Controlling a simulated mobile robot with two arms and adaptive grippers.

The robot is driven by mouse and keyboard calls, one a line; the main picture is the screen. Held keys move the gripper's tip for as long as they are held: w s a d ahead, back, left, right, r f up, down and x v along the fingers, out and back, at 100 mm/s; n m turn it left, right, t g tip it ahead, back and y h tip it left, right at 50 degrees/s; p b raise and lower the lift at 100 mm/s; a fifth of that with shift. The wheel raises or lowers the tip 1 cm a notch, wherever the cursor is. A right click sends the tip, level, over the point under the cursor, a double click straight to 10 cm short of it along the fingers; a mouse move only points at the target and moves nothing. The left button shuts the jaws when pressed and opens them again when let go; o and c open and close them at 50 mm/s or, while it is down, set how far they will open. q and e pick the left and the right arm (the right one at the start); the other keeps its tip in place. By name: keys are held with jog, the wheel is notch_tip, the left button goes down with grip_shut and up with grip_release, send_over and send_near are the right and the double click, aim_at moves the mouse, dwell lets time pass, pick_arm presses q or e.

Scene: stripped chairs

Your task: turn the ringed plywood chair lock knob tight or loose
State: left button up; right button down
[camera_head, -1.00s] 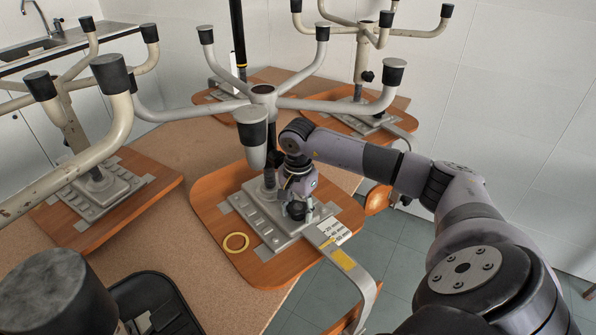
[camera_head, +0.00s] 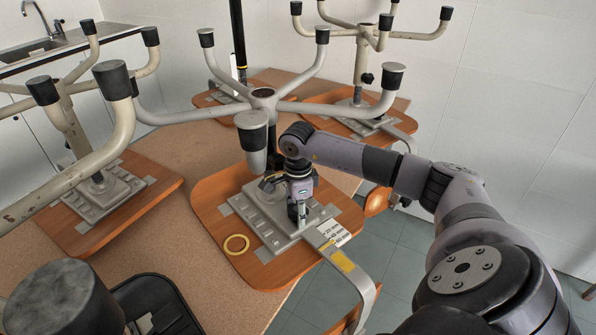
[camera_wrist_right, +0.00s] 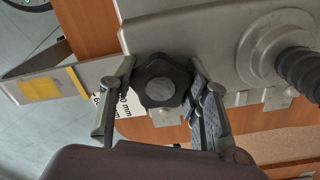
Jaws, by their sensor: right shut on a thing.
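The ringed plywood chair lies upside down on the table, its orange-brown seat (camera_head: 222,195) underneath and its grey legs with black caps upward. A yellow ring (camera_head: 236,244) lies flat on the seat underside. The dark lobed lock knob (camera_wrist_right: 163,80) with a grey centre is at the edge of the metal base plate (camera_wrist_right: 215,40). My right gripper (camera_head: 298,217) reaches down beside the column; in the wrist view its fingers (camera_wrist_right: 160,88) stand on both sides of the knob, shut on it. In the head view the gripper largely hides the knob. My left gripper is not in view.
Other upturned chairs stand left (camera_head: 125,190) and behind (camera_head: 362,112). The ringed chair's legs (camera_head: 340,104) spread over my right wrist. A flat metal bar (camera_head: 352,268) with a yellow patch and a printed millimetre label extends past the seat's front edge. Bare tabletop (camera_head: 185,245) lies left.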

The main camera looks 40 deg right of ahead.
jog(key=m+p, duration=0.1)
jog(key=m, duration=0.3)
jog(key=shift+r+m, duration=0.15)
jog(key=shift+m, duration=0.25)
jog(key=m, duration=0.3)
